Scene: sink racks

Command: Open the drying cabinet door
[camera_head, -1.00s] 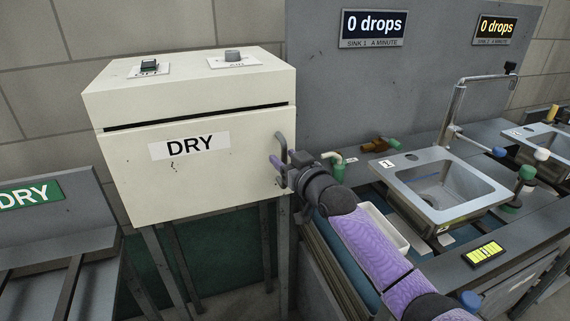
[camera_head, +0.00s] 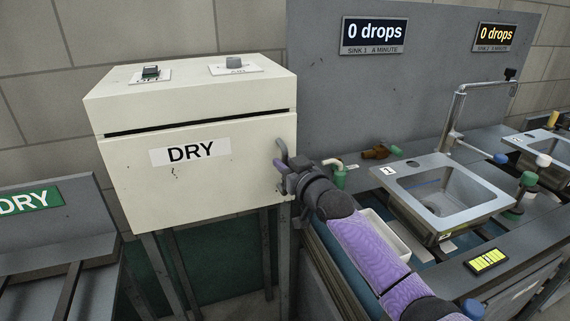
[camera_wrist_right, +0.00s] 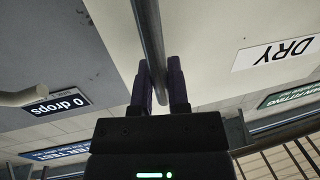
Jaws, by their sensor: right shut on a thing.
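The drying cabinet (camera_head: 130,165) is a cream box with a "DRY" label on its front door (camera_head: 200,190). The door looks closed, with a dark slot along its top edge. A grey bar handle (camera_head: 281,150) stands at the door's right edge. My right gripper (camera_head: 283,176) is at this handle. In the right wrist view, the handle bar (camera_wrist_right: 150,40) runs between the two dark fingers of the right gripper (camera_wrist_right: 161,85), which are shut on it. The "DRY" label also shows there, upside down (camera_wrist_right: 278,52). My left gripper is not in view.
A switch (camera_head: 150,72) and a knob (camera_head: 233,62) sit on the cabinet top. Sink 1 (camera_head: 450,195), with taps and a white tray (camera_head: 385,235), stands to the right. A grey rack with a green "DRY" sign (camera_head: 30,198) is at the left.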

